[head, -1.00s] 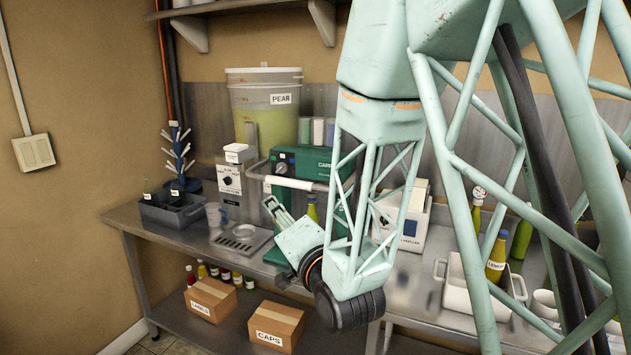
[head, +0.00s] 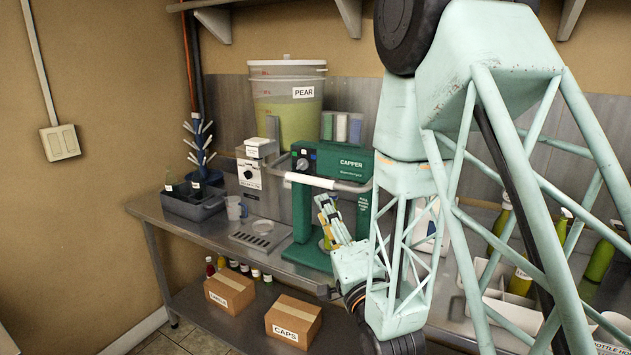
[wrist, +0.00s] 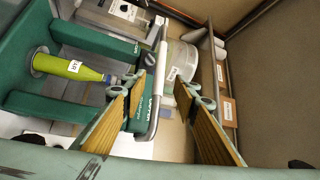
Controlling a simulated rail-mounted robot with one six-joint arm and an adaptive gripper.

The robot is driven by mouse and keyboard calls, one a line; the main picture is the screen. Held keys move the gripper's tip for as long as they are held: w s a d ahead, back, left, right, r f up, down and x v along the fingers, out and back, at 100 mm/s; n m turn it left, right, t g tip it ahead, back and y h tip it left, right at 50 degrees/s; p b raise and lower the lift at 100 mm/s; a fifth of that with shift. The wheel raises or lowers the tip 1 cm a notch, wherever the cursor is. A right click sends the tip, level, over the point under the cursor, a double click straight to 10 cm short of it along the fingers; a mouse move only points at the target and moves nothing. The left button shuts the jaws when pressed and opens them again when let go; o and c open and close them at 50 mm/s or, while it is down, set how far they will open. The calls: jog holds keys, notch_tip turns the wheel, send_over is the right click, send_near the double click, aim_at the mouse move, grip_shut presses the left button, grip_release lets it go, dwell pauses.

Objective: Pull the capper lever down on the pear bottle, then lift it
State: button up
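The green capper (head: 345,168) stands on the steel counter. Its lever (head: 310,181) is a bar with a white grip across the front, raised at about the height of the capper's upper part. The pear bottle (wrist: 73,67), yellow-green with a white label, sits in the capper in the wrist view; in the head view my gripper mostly hides it. My gripper (head: 327,208) is in front of the capper, below the lever. In the wrist view my gripper (wrist: 169,92) is open and empty, and the lever bar (wrist: 156,95) appears between its fingertips; I cannot tell whether they touch.
A bucket labelled PEAR (head: 287,104) stands behind the capper. More bottles (head: 600,258) stand at right. The CAPS box (head: 293,320) is on the lower shelf.

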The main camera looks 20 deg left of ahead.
aim_at(312, 184)
jog(key=shift+w+a, duration=0.1)
jog(key=shift+w, duration=0.05)
jog(key=shift+x, duration=6.7)
jog(key=shift+r, duration=0.15)
grip_shut()
